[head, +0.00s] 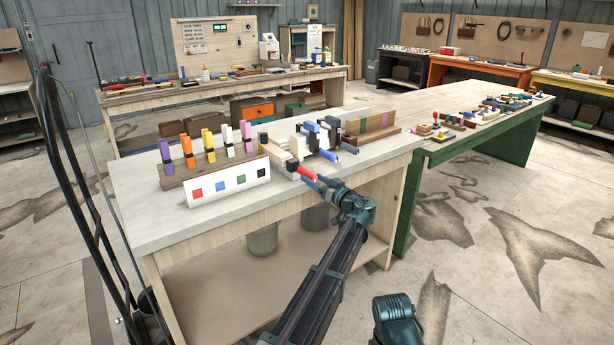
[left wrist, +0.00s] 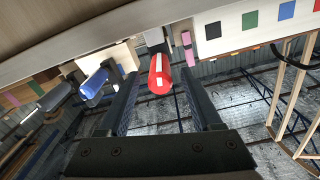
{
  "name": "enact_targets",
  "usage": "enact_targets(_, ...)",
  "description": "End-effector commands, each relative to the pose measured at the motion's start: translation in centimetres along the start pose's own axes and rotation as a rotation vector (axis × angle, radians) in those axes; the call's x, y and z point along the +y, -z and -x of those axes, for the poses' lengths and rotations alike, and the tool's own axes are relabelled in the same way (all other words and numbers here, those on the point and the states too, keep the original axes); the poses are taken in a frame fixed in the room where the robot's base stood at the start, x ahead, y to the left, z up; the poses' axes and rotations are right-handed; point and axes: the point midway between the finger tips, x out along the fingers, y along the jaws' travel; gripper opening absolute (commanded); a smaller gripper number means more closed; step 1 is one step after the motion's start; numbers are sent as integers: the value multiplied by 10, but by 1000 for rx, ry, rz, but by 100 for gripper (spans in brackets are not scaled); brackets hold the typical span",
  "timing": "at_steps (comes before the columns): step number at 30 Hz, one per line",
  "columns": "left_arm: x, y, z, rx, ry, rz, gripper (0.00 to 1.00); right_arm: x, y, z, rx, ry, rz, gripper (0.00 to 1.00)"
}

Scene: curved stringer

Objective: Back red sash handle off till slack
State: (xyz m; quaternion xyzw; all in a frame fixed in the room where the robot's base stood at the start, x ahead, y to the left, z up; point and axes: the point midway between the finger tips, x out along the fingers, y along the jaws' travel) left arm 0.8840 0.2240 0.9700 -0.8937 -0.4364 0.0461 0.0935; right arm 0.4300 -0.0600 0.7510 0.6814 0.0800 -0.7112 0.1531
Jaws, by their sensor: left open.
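The red sash handle (head: 306,173) sticks out from the front edge of the workbench, at the end of a pale wooden clamp. In the left wrist view the red handle (left wrist: 160,76) shows its round end with a white stripe. My left gripper (head: 321,183) is at the handle, in front of the bench edge. In the left wrist view its open fingers (left wrist: 158,88) stand on either side of the red handle, with gaps visible at both sides. The fingers do not appear closed on it. The clamp's far end is partly hidden.
Blue (left wrist: 92,84) and black (left wrist: 55,97) handles stick out beside the red one. A white block with coloured squares (head: 230,182) stands left of it, before a wooden rack of coloured clamps (head: 212,165). A green-legged table (head: 440,152) stands to the right. The bench's front left top is bare.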

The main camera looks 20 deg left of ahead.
Motion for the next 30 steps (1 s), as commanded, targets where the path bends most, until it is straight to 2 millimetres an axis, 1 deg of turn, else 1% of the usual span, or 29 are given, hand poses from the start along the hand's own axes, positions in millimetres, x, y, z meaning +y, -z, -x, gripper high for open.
enact_targets(1,-1,0,14,1,-3,0,66,0,0,0,0,0,0,94)
enact_targets(6,-1,0,48,0,-2,0,66,0,0,0,0,0,0,94)
enact_targets(12,0,0,74,-1,-1,1,66,0,0,0,0,0,0,94)
enact_targets(18,0,-1,83,-1,0,1,66,0,0,0,0,0,0,94)
enact_targets(30,0,0,86,-1,0,1,66,0,0,0,0,0,0,94)
